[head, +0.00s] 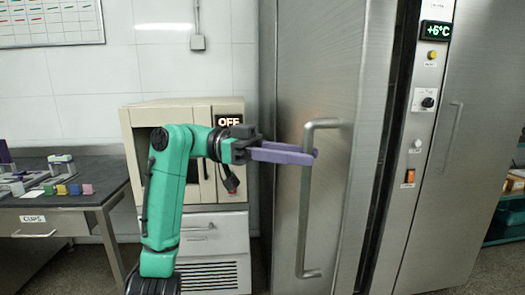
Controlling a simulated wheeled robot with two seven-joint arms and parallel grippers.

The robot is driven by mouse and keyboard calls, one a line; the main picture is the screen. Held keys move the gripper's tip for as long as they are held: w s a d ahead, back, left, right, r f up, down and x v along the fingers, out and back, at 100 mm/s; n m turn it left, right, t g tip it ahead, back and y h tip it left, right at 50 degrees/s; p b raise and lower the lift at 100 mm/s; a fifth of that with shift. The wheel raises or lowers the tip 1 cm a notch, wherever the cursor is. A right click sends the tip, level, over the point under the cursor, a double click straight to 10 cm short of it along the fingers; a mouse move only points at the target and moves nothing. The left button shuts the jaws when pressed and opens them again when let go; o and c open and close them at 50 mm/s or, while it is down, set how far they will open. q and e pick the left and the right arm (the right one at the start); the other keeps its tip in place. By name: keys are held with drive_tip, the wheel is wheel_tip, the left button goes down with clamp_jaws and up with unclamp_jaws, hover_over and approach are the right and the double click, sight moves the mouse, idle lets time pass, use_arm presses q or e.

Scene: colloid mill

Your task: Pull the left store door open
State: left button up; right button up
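The left store door (336,85) is a tall brushed-steel panel in the middle of the head view. It has a long vertical bar handle (303,225) bent in at top and bottom. A dark gap shows between the door's right edge and the control panel, and the door looks slightly ajar. My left gripper (312,156), with purple fingers on a green arm, reaches in from the left. Its fingers cross the upper part of the handle bar and look closed around it. The contact is partly hidden by the near finger. My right gripper is not in view.
A control panel (421,115) with a +6°C display stands right of the gap, beside another steel door (455,160). A beige cabinet (200,110) with an OFF display stands behind my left arm. A dark-topped table (90,200) with small coloured blocks is at left.

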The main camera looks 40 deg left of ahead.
use_arm(q)
drive_tip(key=v, duration=1.3)
drive_tip(key=shift+b, duration=0.4)
drive_tip(key=shift+s, duration=0.1)
